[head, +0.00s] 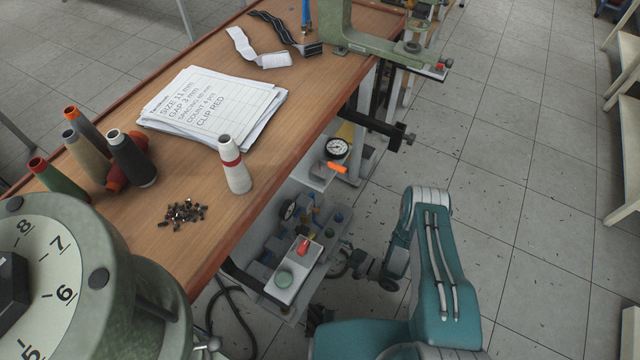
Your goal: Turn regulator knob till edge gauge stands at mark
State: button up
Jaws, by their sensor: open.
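The edge gauge (337,149) is a round white dial with a dark rim at the bench's right edge, above an orange tab (338,168). Its needle and mark are too small to read. A second, darker gauge (289,210) sits lower, among fittings with small blue and yellow parts below the bench. I cannot tell which of these small parts is the regulator knob. My gripper (350,262) is open at the end of my teal arm, beside the right side of these fittings. Its fingertips are small and dark, and I see no contact clearly.
A box with a red button and a green button (284,278) is left of my gripper. The wooden bench (190,245) overhangs the fittings and carries papers, thread cones and a large dial housing (105,250). A black clamp bar (385,127) juts out.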

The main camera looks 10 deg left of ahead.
aim_at(307, 234)
jog(key=w+a+n, duration=0.1)
jog(key=a, duration=0.2)
jog(key=w+a+n, duration=0.2)
jog(key=a, duration=0.2)
jog(key=w+a+n, duration=0.1)
jog(key=a, duration=0.3)
jog(key=shift+w+a, duration=0.1)
jog(key=shift+w, duration=0.15)
jog(key=shift+c, duration=0.2)
jog(key=c, duration=1.1)
